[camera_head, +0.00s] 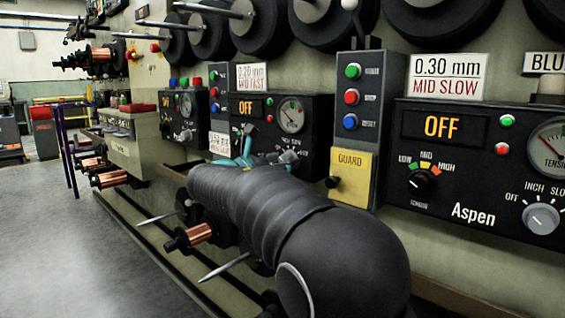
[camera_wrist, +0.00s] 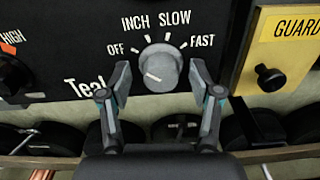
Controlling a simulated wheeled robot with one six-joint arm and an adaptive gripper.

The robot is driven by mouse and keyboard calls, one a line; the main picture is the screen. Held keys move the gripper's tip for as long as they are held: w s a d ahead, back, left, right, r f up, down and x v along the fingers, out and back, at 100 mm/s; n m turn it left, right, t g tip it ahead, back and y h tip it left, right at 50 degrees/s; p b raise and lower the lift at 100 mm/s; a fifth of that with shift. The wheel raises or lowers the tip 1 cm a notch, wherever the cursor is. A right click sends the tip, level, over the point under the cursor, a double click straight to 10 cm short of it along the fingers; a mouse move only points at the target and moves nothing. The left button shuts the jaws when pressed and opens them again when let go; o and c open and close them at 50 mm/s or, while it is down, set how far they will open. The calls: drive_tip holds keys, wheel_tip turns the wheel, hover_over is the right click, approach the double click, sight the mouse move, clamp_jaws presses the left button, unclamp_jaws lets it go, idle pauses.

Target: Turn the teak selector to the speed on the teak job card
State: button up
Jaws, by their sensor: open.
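The teak selector (camera_wrist: 158,68) is a round grey knob in the wrist view, with OFF, INCH, SLOW and FAST marks around it. A pale line shows on its lower left face; I cannot tell surely which mark it indicates. My gripper (camera_wrist: 159,76) is open, with one finger on each side of the knob; contact is not clear. In the head view my arm hides much of the middle panel (camera_head: 262,106), whose display reads OFF. A card (camera_head: 252,77) above this panel reads 0.20 mm, MID FAST. The Teak name is partly hidden by a finger.
The Aspen panel (camera_head: 470,165) stands at right, with a card (camera_head: 446,77) reading 0.30 mm, MID SLOW. A yellow GUARD plate (camera_head: 352,178) with a black knob lies between panels. Spools (camera_head: 262,25) hang above. Copper spools (camera_head: 197,236) and rods jut out below. The floor at left is clear.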

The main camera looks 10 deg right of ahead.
drive_tip(key=c, duration=1.1)
drive_tip(key=shift+m, duration=0.3)
drive_tip(key=shift+c, duration=0.2)
drive_tip(key=m+b, duration=0.2)
drive_tip(key=m, duration=1.8)
